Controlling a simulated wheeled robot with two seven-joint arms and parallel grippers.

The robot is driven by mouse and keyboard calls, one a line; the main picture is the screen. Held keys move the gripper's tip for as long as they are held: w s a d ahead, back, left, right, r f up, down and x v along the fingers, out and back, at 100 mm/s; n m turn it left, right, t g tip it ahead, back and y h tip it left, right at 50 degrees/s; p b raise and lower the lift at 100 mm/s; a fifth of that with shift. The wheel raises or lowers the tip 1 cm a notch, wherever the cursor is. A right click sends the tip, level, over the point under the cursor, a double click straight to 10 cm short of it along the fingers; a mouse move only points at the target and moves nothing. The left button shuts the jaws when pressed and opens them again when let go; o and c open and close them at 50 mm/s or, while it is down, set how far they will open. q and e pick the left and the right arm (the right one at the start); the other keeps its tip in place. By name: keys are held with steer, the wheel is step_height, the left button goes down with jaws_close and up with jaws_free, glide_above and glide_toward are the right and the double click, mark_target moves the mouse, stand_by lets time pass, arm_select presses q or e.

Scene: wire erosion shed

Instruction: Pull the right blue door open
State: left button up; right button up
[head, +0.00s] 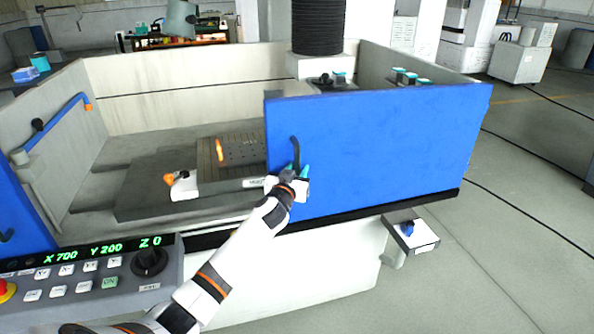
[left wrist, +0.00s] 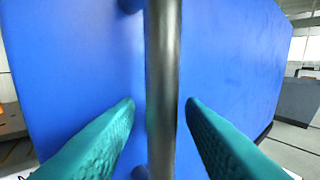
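The right blue door (head: 385,145) is a wide flat panel on the front right of the machine tank. A dark vertical bar handle (head: 295,152) stands near its left edge. My left gripper (head: 298,172) is at the lower part of this handle. In the left wrist view the handle (left wrist: 163,90) runs upright between the two teal fingertips (left wrist: 160,103), with a gap on each side. The gripper is open around or just in front of the handle; I cannot tell the exact depth. My right gripper is not in view.
The tank's inside (head: 150,155) lies open left of the door, with a work table (head: 232,160) in it. A control panel (head: 90,280) stands at the lower left. A small tray (head: 412,234) juts out below the door's right side.

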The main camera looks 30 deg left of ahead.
arm_select(q)
steer(key=shift+w, duration=0.25)
jaws_close()
